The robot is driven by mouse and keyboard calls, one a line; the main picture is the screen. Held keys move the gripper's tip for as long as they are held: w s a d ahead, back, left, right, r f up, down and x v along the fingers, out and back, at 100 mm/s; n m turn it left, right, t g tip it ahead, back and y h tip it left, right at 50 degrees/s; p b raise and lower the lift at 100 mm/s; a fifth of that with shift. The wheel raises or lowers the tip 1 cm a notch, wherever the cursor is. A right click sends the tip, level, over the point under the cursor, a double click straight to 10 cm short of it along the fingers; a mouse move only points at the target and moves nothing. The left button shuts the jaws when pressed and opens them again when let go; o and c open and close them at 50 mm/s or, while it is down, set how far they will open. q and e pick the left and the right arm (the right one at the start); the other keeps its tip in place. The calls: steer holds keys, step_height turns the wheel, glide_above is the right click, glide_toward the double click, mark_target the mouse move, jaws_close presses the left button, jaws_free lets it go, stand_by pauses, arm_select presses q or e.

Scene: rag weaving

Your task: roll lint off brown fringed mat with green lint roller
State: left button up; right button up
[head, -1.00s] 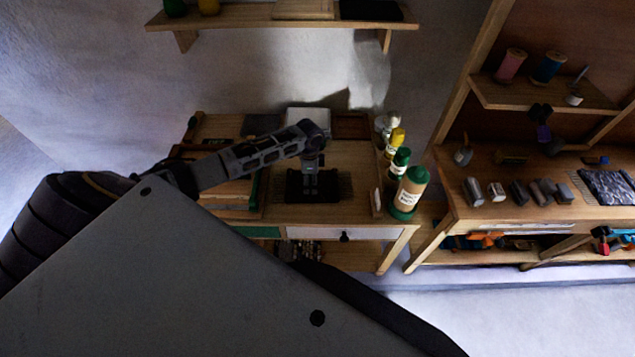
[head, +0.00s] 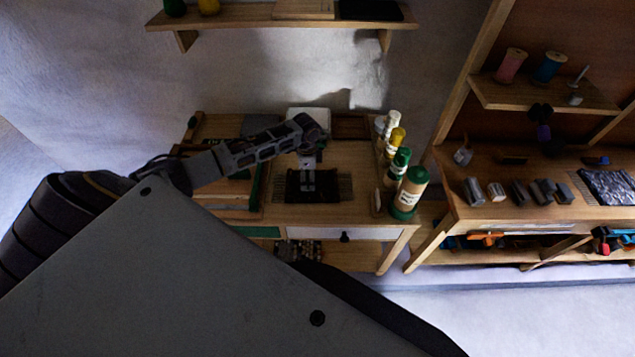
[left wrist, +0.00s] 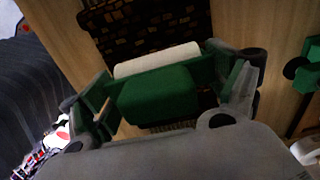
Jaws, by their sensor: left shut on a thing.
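The dark brown fringed mat (head: 328,194) lies on the wooden desk, its fringe showing at the left and right ends in the head view. The mat (left wrist: 155,22) also shows in the left wrist view with a brown checked pattern. My left gripper (head: 308,178) is over the mat, pointing down. In the left wrist view, my left gripper (left wrist: 165,95) is shut on the green lint roller (left wrist: 158,95), whose white roll (left wrist: 157,60) lies over the mat. Whether the roll touches the mat is hard to tell. My right gripper is not in view.
A wooden shelf (head: 285,18) hangs above.

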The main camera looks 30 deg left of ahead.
arm_select(q)
steer(key=shift+r, duration=1.45)
steer(key=o, duration=0.6)
steer(key=c, duration=0.6)
